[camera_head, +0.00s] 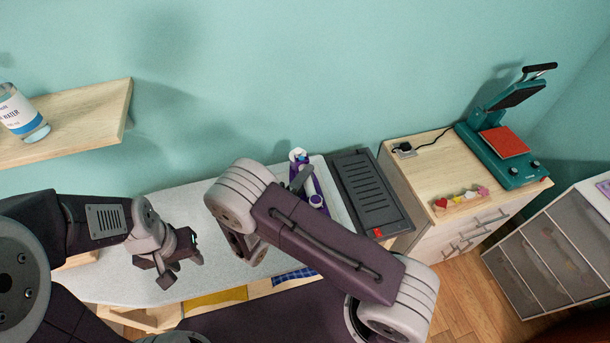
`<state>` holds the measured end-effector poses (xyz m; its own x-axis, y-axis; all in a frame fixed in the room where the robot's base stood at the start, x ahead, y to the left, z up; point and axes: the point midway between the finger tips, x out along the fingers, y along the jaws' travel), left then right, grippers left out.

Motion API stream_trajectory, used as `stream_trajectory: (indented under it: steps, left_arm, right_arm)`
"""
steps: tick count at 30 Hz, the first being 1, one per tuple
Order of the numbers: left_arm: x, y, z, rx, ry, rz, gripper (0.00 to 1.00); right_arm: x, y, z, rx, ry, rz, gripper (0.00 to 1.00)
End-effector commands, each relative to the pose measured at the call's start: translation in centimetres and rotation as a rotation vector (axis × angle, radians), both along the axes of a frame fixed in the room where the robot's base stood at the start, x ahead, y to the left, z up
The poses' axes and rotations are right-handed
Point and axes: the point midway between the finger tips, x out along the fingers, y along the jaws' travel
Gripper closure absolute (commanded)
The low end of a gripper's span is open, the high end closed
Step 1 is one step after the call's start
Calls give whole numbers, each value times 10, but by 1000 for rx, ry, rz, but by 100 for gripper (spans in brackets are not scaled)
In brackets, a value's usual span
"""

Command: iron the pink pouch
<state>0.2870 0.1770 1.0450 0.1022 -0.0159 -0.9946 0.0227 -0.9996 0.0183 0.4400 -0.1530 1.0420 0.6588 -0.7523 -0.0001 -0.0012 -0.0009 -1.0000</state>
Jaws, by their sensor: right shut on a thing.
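A purple and white iron (316,200) is at the right end of the pale grey ironing board (140,262), beside the dark iron rest (368,190). My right gripper (300,178) is at the iron and shut on it, partly hidden behind my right arm. I cannot tell whether the iron touches the surface below it. My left gripper (167,270) is over the left part of the board, apart from the iron; its fingers are small and angled, and it holds nothing that I can see. I see no pink pouch; my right arm covers part of the board.
A wooden cabinet (418,171) at the right bears a teal heat press (510,165) and a small tray of patches (461,198). A wall shelf (90,115) with a water bottle (20,115) juts out at upper left. Folded yellow cloth (215,299) lies below the board.

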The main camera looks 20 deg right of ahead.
Motion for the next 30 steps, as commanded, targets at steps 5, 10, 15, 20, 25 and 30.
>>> stream_trajectory:
  steps: [5, 10, 15, 20, 25, 30]
  left_arm:
    - [0, 0, 12, 0, 0, 0, 60]
    - [0, 0, 21, 0, 0, 0, 60]
    - [0, 0, 29, 0, 0, 0, 60]
    - [0, 0, 37, 0, 0, 0, 60]
    - [0, 0, 40, 0, 0, 0, 60]
    - [0, 0, 39, 0, 0, 0, 60]
  right_arm:
    - [-2, -1, 14, -3, -4, -3, 100]
    - [-4, -2, 22, -4, -5, -7, 100]
    - [-6, -3, 30, -4, -5, -10, 100]
    - [-8, -4, 38, -3, -5, -13, 100]
    - [-10, -4, 41, -2, -5, -15, 100]
    - [-10, -4, 40, -3, -5, -15, 100]
